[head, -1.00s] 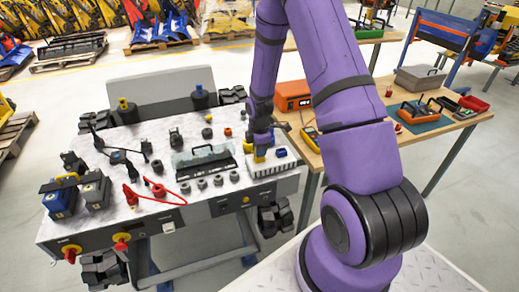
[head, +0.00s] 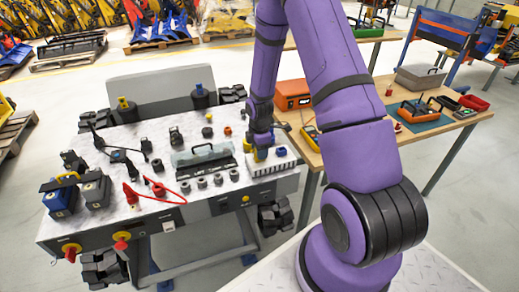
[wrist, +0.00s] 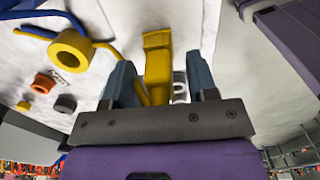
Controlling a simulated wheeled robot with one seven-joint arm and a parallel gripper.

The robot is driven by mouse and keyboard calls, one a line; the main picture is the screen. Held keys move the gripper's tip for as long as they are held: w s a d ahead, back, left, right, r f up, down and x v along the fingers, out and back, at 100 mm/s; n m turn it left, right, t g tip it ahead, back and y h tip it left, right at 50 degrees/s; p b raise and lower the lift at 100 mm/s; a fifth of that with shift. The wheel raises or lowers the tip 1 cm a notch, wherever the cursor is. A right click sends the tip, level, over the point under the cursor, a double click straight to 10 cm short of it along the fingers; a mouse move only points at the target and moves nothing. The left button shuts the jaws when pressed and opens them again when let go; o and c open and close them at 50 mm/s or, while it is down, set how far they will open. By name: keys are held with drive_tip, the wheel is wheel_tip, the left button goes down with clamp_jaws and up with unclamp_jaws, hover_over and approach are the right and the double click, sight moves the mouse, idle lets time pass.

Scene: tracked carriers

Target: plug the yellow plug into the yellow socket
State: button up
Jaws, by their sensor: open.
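The yellow plug (wrist: 158,65) stands between the two fingers of my gripper (wrist: 160,82) in the wrist view. The fingers are open, with a visible gap on the plug's right side; on its left the finger is close, and I cannot tell whether it touches. In the head view my gripper (head: 260,148) is low over the right end of the metal-topped bench, and mostly hides the plug. A yellow ring-shaped piece (wrist: 72,50) lies left of the plug in the wrist view; I cannot tell whether it is the yellow socket.
A white ribbed block (head: 270,166) with a blue piece (head: 281,152) is right beside my gripper. A clear-fronted case (head: 203,158) with a handle stands to its left. An orange ring (wrist: 43,82) lies farther off. A wooden table (head: 430,130) stands to the right.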

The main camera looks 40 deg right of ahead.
wheel_tip(320, 180, up, 11)
drive_tip(key=shift+f, duration=0.1)
idle(0.5)
drive_tip(key=s+a+r+m+t+h, duration=0.1)
drive_tip(key=s+a+r+m, duration=0.25)
drive_tip(key=r, duration=0.65)
drive_tip(key=s+a+r+m+t, duration=0.1)
drive_tip(key=s+a+r+m, duration=0.25)
drive_tip(key=r, duration=0.65)
drive_tip(key=s+a+r+m+t, duration=0.1)
drive_tip(key=s+a+r+m, duration=0.1)
drive_tip(key=s+r, duration=0.2)
drive_tip(key=s+a+r+m+t, duration=0.1)
drive_tip(key=s+a+r+m, duration=0.1)
drive_tip(key=s, duration=0.7)
drive_tip(key=s+a+r+m+t+y, duration=0.1)
drive_tip(key=s+a+r+m, duration=0.1)
drive_tip(key=s+r, duration=0.3)
drive_tip(key=shift+s+r+m, duration=0.3)
drive_tip(key=shift+s+m, duration=0.45)
drive_tip(key=shift+m, duration=0.15)
